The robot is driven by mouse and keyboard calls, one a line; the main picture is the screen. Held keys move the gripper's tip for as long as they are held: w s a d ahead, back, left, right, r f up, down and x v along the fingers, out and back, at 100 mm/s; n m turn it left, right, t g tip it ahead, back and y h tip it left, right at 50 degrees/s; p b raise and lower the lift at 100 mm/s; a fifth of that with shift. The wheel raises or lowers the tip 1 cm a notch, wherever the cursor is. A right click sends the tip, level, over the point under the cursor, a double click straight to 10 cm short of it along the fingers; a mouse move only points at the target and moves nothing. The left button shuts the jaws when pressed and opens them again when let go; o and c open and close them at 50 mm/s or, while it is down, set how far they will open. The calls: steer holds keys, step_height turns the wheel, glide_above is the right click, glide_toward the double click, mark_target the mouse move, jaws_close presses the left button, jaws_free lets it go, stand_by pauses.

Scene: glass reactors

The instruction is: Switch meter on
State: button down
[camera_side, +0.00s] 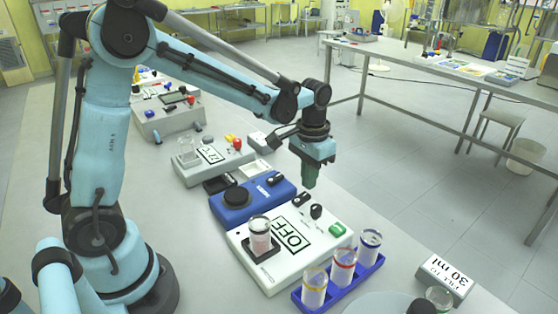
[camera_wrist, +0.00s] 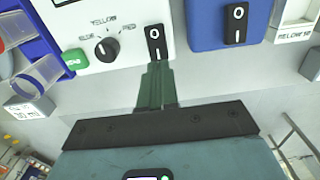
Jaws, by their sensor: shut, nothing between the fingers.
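The white meter (camera_side: 272,270) stands on the bench in the side view, and its display (camera_side: 293,236) reads OFF. Its black rocker switch (camera_side: 302,198) is at the back corner; in the wrist view the switch (camera_wrist: 155,43) shows 0 and I marks. The meter also has a black dial (camera_wrist: 106,48) marked with colour names and a green button (camera_wrist: 74,60). My gripper (camera_side: 309,184) is shut and empty, pointing down above the switch side of the meter. In the wrist view its fingertips (camera_wrist: 157,66) appear just below the switch's lower end; contact cannot be told.
A glass vial (camera_side: 259,238) stands on the meter. A blue rack (camera_side: 364,277) with capped vials stands at its right. A blue device (camera_side: 238,208) with its own black switch (camera_wrist: 236,22) is close behind the meter. Other instruments (camera_side: 213,161) line the bench farther back.

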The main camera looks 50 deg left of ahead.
steer(key=shift+f, duration=1.05)
stand_by(0.6)
steer(key=shift+r, duration=3.55)
steer(key=t, duration=0.3)
glide_toward(306, 194)
steer(key=s+r, duration=0.3)
steer(key=s+t, duration=0.1)
steer(key=s, duration=0.1)
steer(key=s+t, duration=0.1)
steer(key=s+f+t, duration=0.1)
steer(key=s+t, duration=0.1)
steer(key=shift+s+d, duration=0.15)
steer(key=shift+s, duration=0.15)
steer(key=c, duration=1.8)
jaws_free()
